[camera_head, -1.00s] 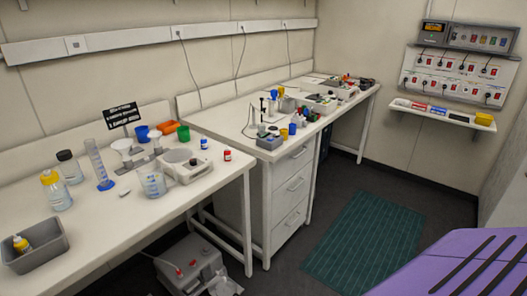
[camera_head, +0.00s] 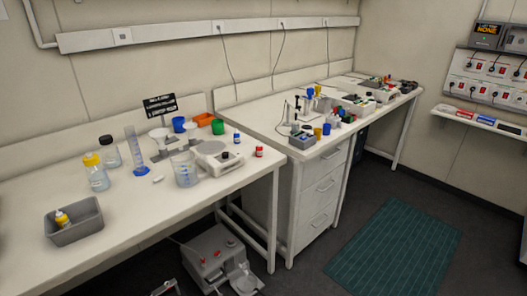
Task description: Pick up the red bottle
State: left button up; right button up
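A small white bottle with a red cap and red label, the red bottle (camera_head: 259,152), stands upright near the right end of the nearer white bench (camera_head: 130,231). It is to the right of a white balance-like device (camera_head: 217,158). A similar small bottle with a blue cap (camera_head: 237,138) stands behind it to the left. Neither of my grippers is in view, so their state does not show.
A glass beaker (camera_head: 185,169), a measuring cylinder (camera_head: 135,150) and a yellow-capped bottle (camera_head: 96,172) stand left of the device. A grey bin (camera_head: 74,221) sits farther left. The bench front is mostly clear. A second bench with drawers (camera_head: 319,192) adjoins on the right.

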aim_at(259, 148)
jog(key=i+l+u, duration=0.1)
jog(key=u, duration=0.75)
jog(key=i+l+u, duration=0.15)
jog(key=l+u, duration=0.65)
jog(key=l, duration=0.15)
jog(key=l+u, duration=0.3)
jog(key=l, duration=0.85)
